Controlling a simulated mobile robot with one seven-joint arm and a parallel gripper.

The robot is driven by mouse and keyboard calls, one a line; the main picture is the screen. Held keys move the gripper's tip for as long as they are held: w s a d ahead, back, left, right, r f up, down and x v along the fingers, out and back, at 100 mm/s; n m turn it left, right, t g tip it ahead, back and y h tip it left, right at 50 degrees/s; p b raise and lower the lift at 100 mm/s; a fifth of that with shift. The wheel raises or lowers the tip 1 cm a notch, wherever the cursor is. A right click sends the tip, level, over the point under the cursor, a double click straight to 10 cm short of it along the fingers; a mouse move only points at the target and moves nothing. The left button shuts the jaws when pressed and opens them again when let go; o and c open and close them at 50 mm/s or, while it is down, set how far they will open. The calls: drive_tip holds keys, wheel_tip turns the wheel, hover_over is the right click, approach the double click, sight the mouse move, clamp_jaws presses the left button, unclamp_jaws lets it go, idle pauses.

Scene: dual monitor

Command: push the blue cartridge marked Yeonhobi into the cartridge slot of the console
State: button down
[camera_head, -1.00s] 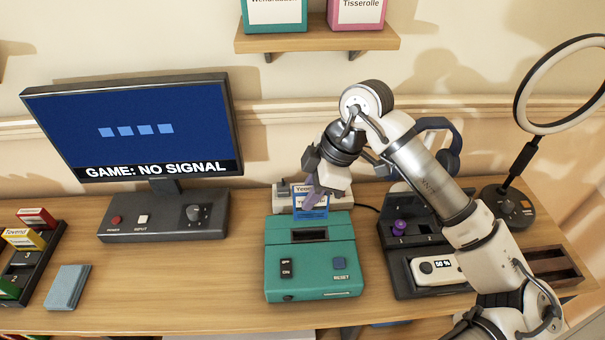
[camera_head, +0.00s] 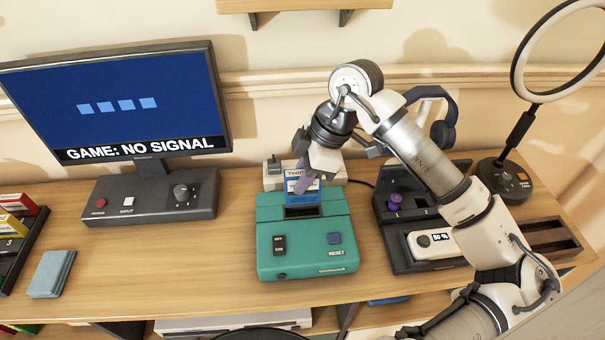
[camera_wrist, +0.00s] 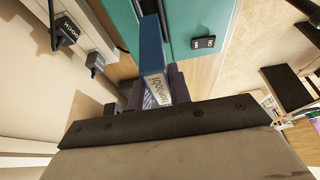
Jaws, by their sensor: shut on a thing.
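The blue cartridge (camera_head: 301,196) with a white label starting "Yeon" is held upright at the slot of the teal console (camera_head: 307,255). Its lower edge is at the slot (camera_head: 301,212); how deep it sits cannot be told. My gripper (camera_head: 303,182), with purple fingers, is shut on the cartridge from above and behind. In the wrist view the cartridge (camera_wrist: 152,55) shows its blue edge and label end between the fingers, beside the teal console (camera_wrist: 200,20). The far finger is partly hidden.
A monitor (camera_head: 115,105) reading "GAME: NO SIGNAL" stands left, on a dark control base (camera_head: 150,207). A white power strip (camera_head: 274,180) lies behind the console. A dark dock (camera_head: 400,255) stands close on the right. A grey-blue case (camera_head: 51,273) and cartridge rack (camera_head: 18,245) are far left.

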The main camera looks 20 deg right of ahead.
sight(302, 197)
drive_tip(key=shift+f+b, duration=0.9)
drive_tip(key=shift+f, duration=0.4)
drive_tip(key=shift+b, duration=0.8)
idle(0.9)
drive_tip(key=shift+f+b, duration=1.8)
drive_tip(key=shift+b, duration=0.1)
drive_tip(key=c, duration=1.2)
unclamp_jaws()
drive_tip(key=v, duration=1.4)
drive_tip(key=shift+s+f, duration=0.1)
drive_tip(key=shift+f, duration=0.05)
